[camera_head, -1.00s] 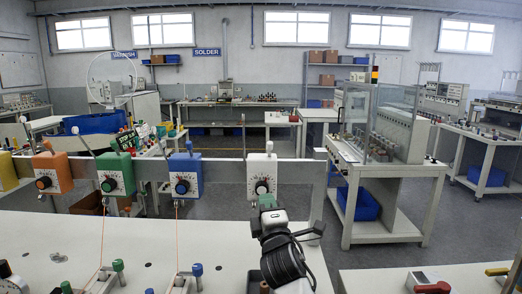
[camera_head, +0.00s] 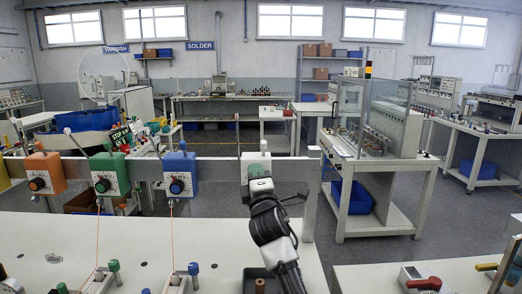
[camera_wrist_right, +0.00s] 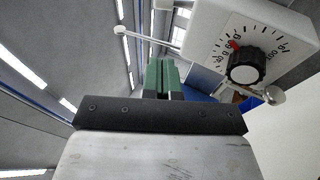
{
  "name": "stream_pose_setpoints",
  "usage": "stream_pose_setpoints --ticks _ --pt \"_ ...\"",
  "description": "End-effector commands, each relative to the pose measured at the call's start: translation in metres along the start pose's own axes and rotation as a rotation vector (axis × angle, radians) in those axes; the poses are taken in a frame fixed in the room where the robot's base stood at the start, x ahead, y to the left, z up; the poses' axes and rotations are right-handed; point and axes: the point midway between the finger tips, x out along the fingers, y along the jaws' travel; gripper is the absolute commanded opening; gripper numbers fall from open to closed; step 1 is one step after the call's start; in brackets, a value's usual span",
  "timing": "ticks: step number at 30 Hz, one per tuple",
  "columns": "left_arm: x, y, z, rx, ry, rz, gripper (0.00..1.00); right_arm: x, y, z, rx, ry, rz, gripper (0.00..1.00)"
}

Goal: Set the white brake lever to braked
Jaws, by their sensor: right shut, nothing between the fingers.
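The white box with a dial (camera_head: 256,160) is fixed on the grey rail, right of the blue, green and orange ones. A small pale lever knob (camera_head: 263,146) shows at its top. My right gripper (camera_head: 259,170) is in front of this box and covers its dial. In the right wrist view the green fingers of my right gripper (camera_wrist_right: 161,76) are shut and empty, left of the white box (camera_wrist_right: 205,25). A metal lever with a ball end (camera_wrist_right: 274,96) shows beside the box's dial; whether the fingers touch it I cannot tell. My left gripper is out of view.
The blue box (camera_head: 180,175), green box (camera_head: 109,174) and orange box (camera_head: 45,172) on the rail (camera_head: 220,169) have their own levers. A pale worktop (camera_head: 130,235) with coloured pegs lies below. A glass-fronted bench (camera_head: 375,130) stands right, beyond open floor.

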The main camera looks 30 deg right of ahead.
Motion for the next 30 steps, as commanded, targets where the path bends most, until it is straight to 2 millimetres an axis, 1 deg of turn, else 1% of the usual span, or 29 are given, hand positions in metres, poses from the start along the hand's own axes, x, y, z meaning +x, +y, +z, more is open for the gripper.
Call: stream_pose_setpoints --ticks 1,6,9,12,18,26,30 --pt "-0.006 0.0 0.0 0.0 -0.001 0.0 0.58 0.013 0.003 0.0 0.002 -0.001 -0.001 0.0" --pt "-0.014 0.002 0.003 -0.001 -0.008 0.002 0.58 0.042 0.002 0.0 0.002 0.0 -0.001 0.0" --pt "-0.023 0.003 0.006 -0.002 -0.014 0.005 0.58 0.053 0.004 0.014 -0.003 -0.001 -0.001 0.0" --pt "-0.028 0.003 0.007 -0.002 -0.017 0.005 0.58 0.06 0.002 0.022 -0.002 0.0 -0.002 0.0" --pt "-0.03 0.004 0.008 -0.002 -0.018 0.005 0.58 0.066 0.0 0.028 -0.001 0.0 -0.001 0.0" --pt "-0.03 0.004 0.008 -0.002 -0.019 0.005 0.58 0.066 0.0 0.028 -0.001 0.001 -0.001 0.0" --pt "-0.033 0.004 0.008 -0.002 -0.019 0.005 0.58 0.066 0.001 0.028 0.0 0.001 -0.006 0.0"
